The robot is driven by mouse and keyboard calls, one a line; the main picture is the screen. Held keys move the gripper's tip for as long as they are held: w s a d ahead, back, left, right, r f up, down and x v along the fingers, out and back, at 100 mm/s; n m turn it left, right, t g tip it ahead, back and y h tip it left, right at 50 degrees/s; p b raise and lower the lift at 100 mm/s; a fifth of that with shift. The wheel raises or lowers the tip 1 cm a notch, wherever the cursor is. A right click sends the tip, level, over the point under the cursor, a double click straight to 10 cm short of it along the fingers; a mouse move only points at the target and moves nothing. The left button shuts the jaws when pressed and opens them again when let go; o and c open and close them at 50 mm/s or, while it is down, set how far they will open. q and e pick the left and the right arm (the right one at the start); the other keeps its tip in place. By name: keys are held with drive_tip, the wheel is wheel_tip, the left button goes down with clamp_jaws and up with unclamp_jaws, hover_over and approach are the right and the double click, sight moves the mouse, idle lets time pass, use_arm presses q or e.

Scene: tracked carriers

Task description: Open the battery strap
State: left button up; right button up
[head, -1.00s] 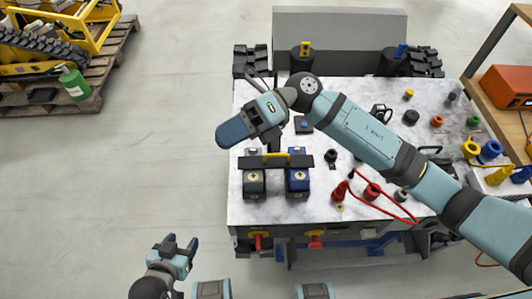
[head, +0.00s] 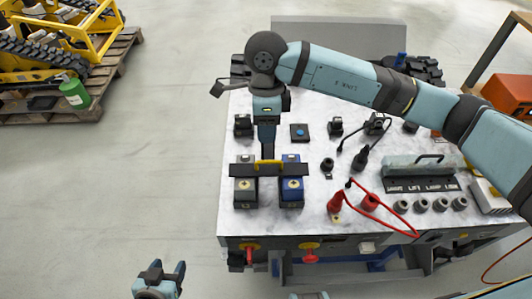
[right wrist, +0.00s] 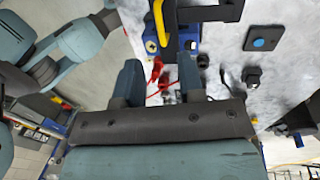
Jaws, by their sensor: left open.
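The battery strap is a dark bar (head: 243,170) with a yellow handle (head: 267,164), lying across a dark battery (head: 246,193) and a blue battery (head: 291,193). Its latch state cannot be made out. My right gripper (head: 267,150) points down just behind the handle in the head view; contact cannot be told. In the right wrist view its two fingers (right wrist: 158,72) stand apart with nothing between them, and the yellow handle (right wrist: 159,22) shows beyond them. My left gripper (head: 161,273) is open and empty, low in the head view, off the table.
The bench top (head: 330,190) holds a red plug (head: 336,202) with a red cable, right of the batteries, and a blue-button box (head: 299,132) behind. A tray with a handle (head: 420,172) stands at right. A red knob (head: 310,257) sits on the front.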

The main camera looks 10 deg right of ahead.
hover_over(266, 155)
drive_tip(key=s, duration=0.4)
drive_tip(key=f, duration=0.8)
drive_tip(key=shift+w+a, duration=0.1)
drive_tip(key=shift+a, duration=0.25)
drive_tip(key=shift+c, duration=0.2)
clamp_jaws()
